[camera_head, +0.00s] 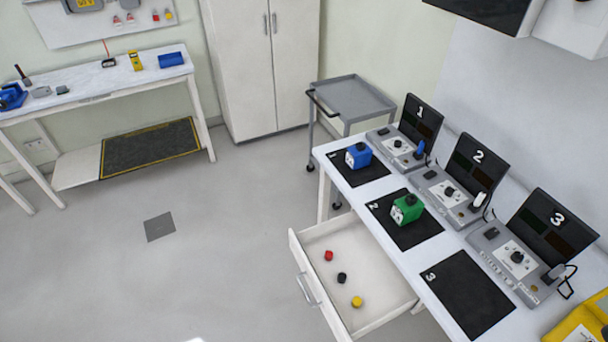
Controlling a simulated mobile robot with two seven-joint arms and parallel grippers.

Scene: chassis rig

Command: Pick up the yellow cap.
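The yellow cap (357,301) lies in the open drawer (318,236) below the table, toward the drawer's near end. A black cap (342,278) and a red cap (328,255) lie in the same drawer, farther back in the picture and apart from the yellow one. All three look like small round pieces. Neither of my grippers shows in the head view.
The white table (420,265) carries numbered black mats, a blue box (358,155), a green box (406,209) and three consoles. Mat 3 (467,293) is bare. A yellow case (583,318) is at bottom right. The floor left of the drawer is mostly clear.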

